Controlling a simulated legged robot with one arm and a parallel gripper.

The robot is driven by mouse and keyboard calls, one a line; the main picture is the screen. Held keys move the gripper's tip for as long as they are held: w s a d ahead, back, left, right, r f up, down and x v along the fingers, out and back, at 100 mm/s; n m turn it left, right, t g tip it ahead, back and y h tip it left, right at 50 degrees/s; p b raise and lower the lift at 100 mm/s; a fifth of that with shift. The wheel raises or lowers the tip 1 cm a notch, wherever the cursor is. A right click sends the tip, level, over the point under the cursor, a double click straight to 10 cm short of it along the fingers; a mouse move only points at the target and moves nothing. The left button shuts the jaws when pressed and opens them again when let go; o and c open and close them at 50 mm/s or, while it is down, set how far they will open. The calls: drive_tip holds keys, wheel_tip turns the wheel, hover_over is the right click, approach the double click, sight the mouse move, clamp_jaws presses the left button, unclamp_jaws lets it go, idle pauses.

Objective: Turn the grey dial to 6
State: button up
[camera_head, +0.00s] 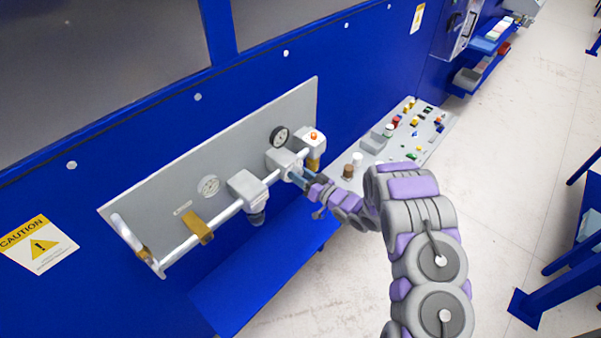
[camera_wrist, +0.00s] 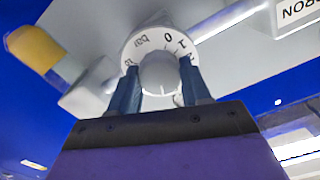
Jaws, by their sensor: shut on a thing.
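The grey dial (camera_wrist: 161,75) is in the middle of the wrist view, a round knob ringed by a white scale (camera_wrist: 154,43). The scale shows "bar", 0 and 1 upside down; a further mark is partly hidden by a finger. My gripper (camera_wrist: 160,85) is shut on the dial, one blue finger on each side. In the head view my gripper (camera_head: 298,177) reaches the underside of the right-hand grey valve block (camera_head: 281,159) on the wall panel. The dial itself is hidden there.
A second block (camera_head: 247,188) and a brass handle (camera_head: 197,229) are to the left. A sloped console (camera_head: 437,130) with several buttons is at right. A blue ledge (camera_head: 235,290) lies below.

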drive_tip(key=shift+m, duration=0.5)
drive_tip(key=o, duration=1.1)
drive_tip(key=shift+w, duration=0.1)
drive_tip(key=shift+c, duration=0.2)
drive_tip(key=b+v, duration=0.2)
drive_tip(key=v, duration=1.5)
drive_tip(key=shift+d, duration=0.2)
drive_tip(key=shift+f, duration=0.15)
